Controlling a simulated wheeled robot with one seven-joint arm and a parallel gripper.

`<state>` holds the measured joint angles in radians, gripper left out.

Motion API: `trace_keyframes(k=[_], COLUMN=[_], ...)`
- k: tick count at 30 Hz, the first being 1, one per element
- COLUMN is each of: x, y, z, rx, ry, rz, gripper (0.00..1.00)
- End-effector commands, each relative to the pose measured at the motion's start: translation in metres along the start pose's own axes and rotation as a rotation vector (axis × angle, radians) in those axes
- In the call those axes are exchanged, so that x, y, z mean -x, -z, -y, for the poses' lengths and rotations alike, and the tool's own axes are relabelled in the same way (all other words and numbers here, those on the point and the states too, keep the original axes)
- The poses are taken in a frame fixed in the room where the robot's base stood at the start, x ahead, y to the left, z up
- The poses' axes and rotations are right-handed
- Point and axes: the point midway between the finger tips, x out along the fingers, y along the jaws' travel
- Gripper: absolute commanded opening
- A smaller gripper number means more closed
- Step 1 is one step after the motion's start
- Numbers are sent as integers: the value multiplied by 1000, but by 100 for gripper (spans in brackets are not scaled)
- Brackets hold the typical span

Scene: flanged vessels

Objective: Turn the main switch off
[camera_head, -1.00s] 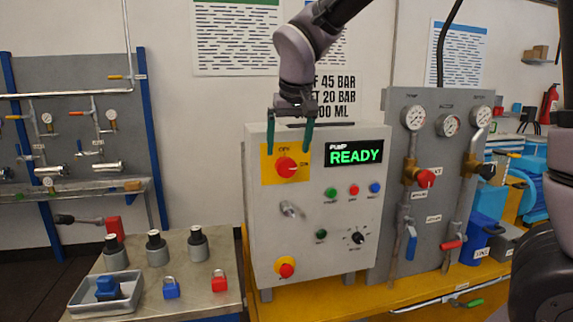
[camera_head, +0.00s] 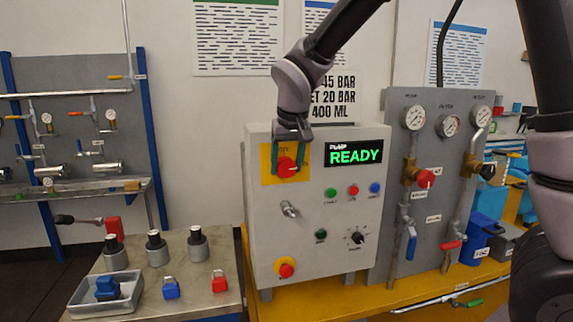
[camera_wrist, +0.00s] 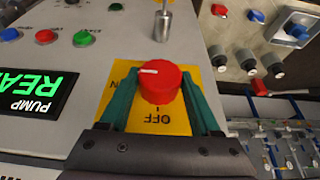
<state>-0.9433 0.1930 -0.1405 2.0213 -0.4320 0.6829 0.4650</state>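The main switch is a red round knob (camera_head: 287,167) on a yellow plate (camera_head: 267,177) at the upper left of the grey control box. In the wrist view the knob (camera_wrist: 161,86) has a white mark on the side toward the ON label; the OFF label (camera_wrist: 158,119) lies nearer my gripper. My gripper (camera_head: 287,160) reaches down from above with its green fingers apart. In the wrist view my gripper (camera_wrist: 160,76) has one finger on each side of the knob, close to it. I cannot tell whether either finger touches it.
The box (camera_head: 262,235) also carries a PUMP READY display (camera_head: 355,154), coloured buttons, a key switch (camera_head: 290,209), a black dial and a red emergency knob (camera_head: 286,269). A gauge panel (camera_head: 437,180) stands to the right. A side table (camera_head: 200,301) with padlocks stands left.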

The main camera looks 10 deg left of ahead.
Motion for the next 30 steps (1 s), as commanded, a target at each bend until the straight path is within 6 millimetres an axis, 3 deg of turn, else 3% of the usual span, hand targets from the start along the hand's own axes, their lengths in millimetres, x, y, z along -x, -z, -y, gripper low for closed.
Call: trace_keyframes(k=[14,30], x=[0,-3], y=[0,-1], z=[3,10], rx=[57,246], ry=[-129,-585], rz=[0,-2], gripper=[8,8])
